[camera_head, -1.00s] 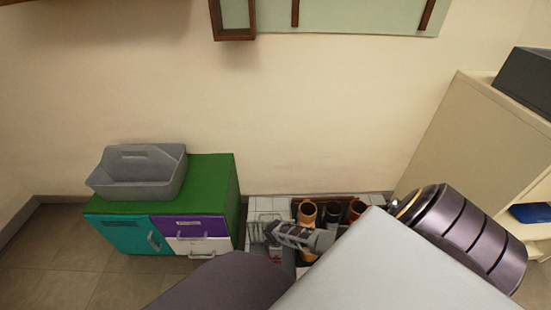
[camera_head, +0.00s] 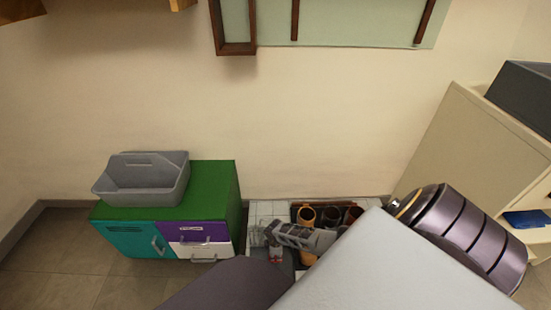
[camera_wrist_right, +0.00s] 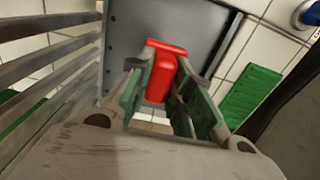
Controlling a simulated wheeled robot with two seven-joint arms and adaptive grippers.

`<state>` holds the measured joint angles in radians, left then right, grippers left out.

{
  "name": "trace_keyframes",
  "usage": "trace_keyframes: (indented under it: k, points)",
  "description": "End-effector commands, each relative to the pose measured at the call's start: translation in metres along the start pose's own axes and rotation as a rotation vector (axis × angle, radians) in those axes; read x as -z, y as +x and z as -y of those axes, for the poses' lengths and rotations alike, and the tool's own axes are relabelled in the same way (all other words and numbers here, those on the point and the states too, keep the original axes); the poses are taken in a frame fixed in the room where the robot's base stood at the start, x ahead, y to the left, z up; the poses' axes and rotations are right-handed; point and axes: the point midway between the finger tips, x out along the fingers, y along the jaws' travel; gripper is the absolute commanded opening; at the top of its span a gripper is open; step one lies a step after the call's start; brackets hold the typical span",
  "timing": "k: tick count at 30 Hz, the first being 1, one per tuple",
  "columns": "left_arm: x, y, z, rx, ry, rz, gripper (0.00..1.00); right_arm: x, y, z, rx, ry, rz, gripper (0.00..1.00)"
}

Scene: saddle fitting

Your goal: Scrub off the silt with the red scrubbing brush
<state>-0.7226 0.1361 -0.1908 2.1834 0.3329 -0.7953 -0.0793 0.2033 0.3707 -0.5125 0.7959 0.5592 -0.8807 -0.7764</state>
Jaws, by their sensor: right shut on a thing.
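My right gripper (camera_head: 272,238) reaches down over the white tiled area at the bottom middle of the head view. In the right wrist view the gripper (camera_wrist_right: 167,98) is shut on the red scrubbing brush (camera_wrist_right: 164,72), whose red body shows between the fingers. Beyond it lies a dark grey flat surface (camera_wrist_right: 205,38), with the brush in front of it. I cannot tell whether the brush touches that surface. In the head view the brush is a tiny red spot, mostly hidden. I cannot make out any silt. My left gripper is not in view.
A green-topped cabinet (camera_head: 215,180) with a grey tote (camera_head: 140,180) stands left of the tiled area. Brown and dark cups (camera_head: 306,216) stand close to my gripper's right. The wrist view shows grey bars (camera_wrist_right: 50,72) at left and a green ribbed piece (camera_wrist_right: 250,95) at right.

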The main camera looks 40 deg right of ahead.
Motion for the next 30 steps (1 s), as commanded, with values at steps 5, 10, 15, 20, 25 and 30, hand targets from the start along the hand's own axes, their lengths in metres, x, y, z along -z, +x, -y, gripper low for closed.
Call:
trace_keyframes:
  k: [5, 10, 15, 20, 25, 30]
  points:
    - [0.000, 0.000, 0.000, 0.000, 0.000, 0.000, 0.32, 0.000, 0.000, 0.000, 0.000, 0.000, 0.000, 0.02]
    - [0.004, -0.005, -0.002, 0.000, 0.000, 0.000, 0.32, 0.000, -0.007, 0.000, 0.000, 0.000, 0.000, 0.02]
    - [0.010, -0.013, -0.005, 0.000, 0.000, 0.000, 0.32, 0.000, -0.018, 0.000, 0.000, 0.000, 0.000, 0.02]
    - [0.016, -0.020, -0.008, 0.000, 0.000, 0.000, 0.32, 0.000, -0.027, 0.000, 0.000, 0.000, 0.000, 0.02]
    - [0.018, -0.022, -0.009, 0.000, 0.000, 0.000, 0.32, 0.000, -0.031, 0.000, 0.000, 0.000, 0.000, 0.02]
    - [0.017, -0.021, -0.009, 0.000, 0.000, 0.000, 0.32, 0.000, -0.030, 0.000, 0.000, 0.000, 0.000, 0.02]
